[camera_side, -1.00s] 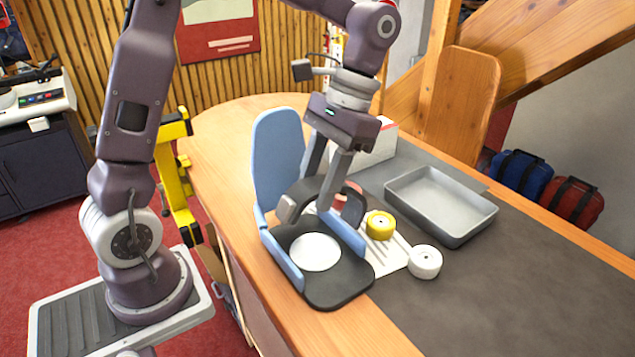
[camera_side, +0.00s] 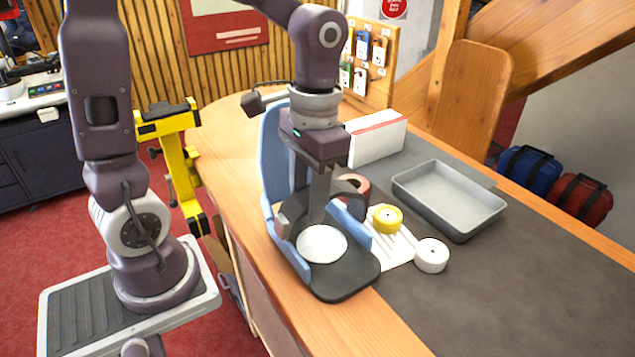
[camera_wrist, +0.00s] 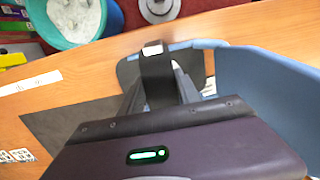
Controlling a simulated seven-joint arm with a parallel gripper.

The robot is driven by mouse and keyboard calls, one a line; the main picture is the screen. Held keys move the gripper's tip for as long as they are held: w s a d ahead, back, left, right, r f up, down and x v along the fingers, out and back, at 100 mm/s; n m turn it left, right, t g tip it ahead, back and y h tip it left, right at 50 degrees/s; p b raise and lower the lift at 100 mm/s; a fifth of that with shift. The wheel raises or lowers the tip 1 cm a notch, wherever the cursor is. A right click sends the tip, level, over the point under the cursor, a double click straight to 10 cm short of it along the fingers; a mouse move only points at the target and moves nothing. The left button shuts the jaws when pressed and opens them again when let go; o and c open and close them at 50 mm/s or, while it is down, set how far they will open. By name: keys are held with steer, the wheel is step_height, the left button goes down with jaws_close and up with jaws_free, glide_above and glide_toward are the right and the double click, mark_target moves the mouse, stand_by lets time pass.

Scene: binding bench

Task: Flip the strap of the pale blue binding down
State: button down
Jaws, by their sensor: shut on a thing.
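The pale blue binding (camera_side: 271,165) stands upright on the bench, its tall back at the left and its black base with a white disc (camera_side: 322,244) in front. Its dark strap (camera_side: 291,207) shows beside my fingers, low between the blue side walls. My gripper (camera_side: 318,214) points down inside the binding, close in front of the tall back, and is shut on the strap. My fingers hide much of the strap. In the wrist view my gripper (camera_wrist: 165,75) shows beside the blue back (camera_wrist: 260,95); the strap is hard to make out there.
A yellow roll (camera_side: 386,218) and a white roll (camera_side: 432,255) stand just right of the binding, with a reddish roll (camera_side: 356,184) behind. A grey tray (camera_side: 449,199) and a white box (camera_side: 376,138) are further back. The dark mat at front right is clear.

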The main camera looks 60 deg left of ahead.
steer(key=shift+s+f+t, duration=0.85)
steer(key=shift+f+t, duration=0.25)
steer(key=c, duration=0.8)
jaws_free()
steer(key=shift+c, duration=0.2)
steer(key=shift+r, duration=0.4)
steer(key=r, duration=0.6)
steer(key=shift+s+r, duration=0.1)
steer(key=shift+s, duration=0.25)
steer(key=shift+s, duration=0.1)
